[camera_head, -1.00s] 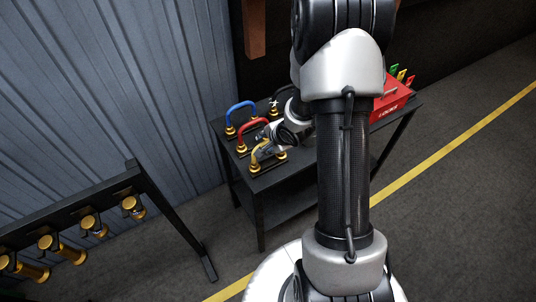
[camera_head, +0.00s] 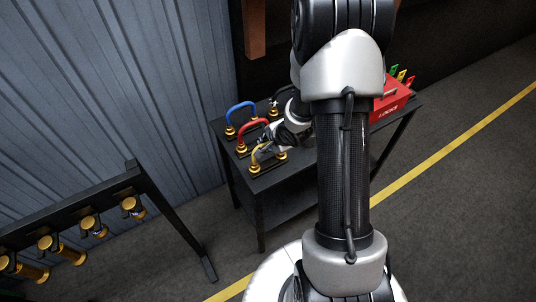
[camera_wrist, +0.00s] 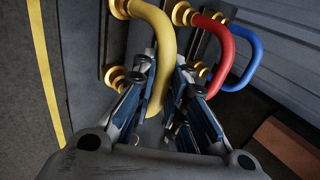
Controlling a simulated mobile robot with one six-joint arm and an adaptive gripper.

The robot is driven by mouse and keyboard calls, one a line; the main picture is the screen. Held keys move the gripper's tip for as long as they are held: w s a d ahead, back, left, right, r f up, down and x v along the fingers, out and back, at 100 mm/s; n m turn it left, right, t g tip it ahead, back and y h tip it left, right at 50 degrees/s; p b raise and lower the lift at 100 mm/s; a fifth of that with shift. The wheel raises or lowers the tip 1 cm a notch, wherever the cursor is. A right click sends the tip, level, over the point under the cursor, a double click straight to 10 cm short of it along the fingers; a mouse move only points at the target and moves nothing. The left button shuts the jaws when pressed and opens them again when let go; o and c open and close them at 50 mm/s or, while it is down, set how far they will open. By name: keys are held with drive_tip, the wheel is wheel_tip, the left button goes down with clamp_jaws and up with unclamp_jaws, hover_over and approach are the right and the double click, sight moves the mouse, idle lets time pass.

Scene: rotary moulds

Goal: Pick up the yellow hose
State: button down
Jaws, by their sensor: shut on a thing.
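The yellow hose (camera_head: 256,154) is a curved handle-like hose with brass end fittings, at the near left of the black table. In the wrist view the yellow hose (camera_wrist: 158,30) runs down between the fingers of my gripper (camera_wrist: 165,108). My gripper (camera_head: 266,149) is shut on the upper bend of the hose. Both brass ends still sit at the holder on the table, as far as I can see. The fingers hide part of the hose.
A red hose (camera_head: 250,126) and a blue hose (camera_head: 238,106) stand behind the yellow one on the black table (camera_head: 296,173). A red lock box (camera_head: 391,105) stands at the table's right. A rack (camera_head: 70,220) with several brass fittings is at the lower left.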

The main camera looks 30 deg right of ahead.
drive_tip(key=shift+r, duration=0.15)
wheel_tip(320, 180, up, 20)
drive_tip(key=p, duration=1.4)
drive_tip(key=shift+w, duration=0.1)
